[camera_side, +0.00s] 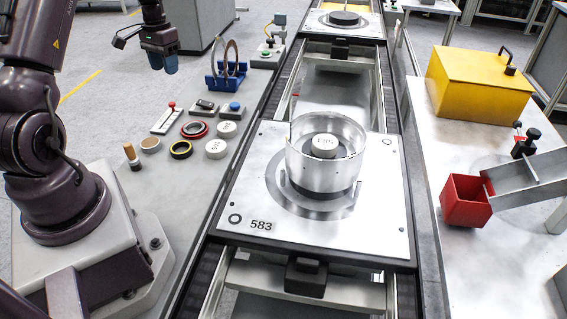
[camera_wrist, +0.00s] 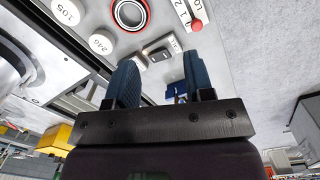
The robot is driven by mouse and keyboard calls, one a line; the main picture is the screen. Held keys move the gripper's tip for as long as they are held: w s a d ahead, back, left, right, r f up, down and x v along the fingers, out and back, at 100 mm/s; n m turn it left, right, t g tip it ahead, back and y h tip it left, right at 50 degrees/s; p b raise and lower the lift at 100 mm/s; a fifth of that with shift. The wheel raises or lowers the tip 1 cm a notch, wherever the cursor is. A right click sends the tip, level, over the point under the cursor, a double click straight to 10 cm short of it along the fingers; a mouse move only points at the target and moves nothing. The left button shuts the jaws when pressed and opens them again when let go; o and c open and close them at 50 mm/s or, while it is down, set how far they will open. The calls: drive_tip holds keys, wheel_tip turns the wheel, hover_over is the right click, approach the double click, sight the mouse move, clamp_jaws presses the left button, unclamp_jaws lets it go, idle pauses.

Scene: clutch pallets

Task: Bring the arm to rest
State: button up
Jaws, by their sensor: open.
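My gripper (camera_side: 163,65) hangs in the air at the upper left of the side view, above the grey bench and left of the blue rack. Its two blue fingers also show in the wrist view (camera_wrist: 161,78), spread apart with nothing between them. The pallet marked 583 (camera_side: 255,205) sits on the conveyor, well to the right of my gripper. A metal clutch drum (camera_side: 325,165) stands upright on it, with a white labelled disc (camera_side: 325,142) inside. The drum's lower inside is hidden by its wall.
The blue rack (camera_side: 226,84) holds upright rings on the bench. A yellow box (camera_side: 478,85) and red bin (camera_side: 465,200) stand beyond the conveyor.

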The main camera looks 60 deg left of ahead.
drive_tip(key=d+r+t, duration=0.1)
drive_tip(key=d+r, duration=0.5)
drive_tip(key=d, duration=0.4)
drive_tip(key=d+r+t, duration=0.1)
drive_tip(key=d+r, duration=0.5)
drive_tip(key=d, duration=0.3)
drive_tip(key=s+d+r+m+t, duration=0.2)
drive_tip(key=s+d+r, duration=0.1)
drive_tip(key=d, duration=0.6)
drive_tip(key=s+d+r+m+t, duration=0.2)
drive_tip(key=s+d+r, duration=0.1)
drive_tip(key=d, duration=0.6)
drive_tip(key=shift+s+d+m, duration=0.25)
drive_tip(key=shift+s+m, duration=0.05)
drive_tip(key=shift+s, duration=0.6)
drive_tip(key=shift+r, duration=0.1)
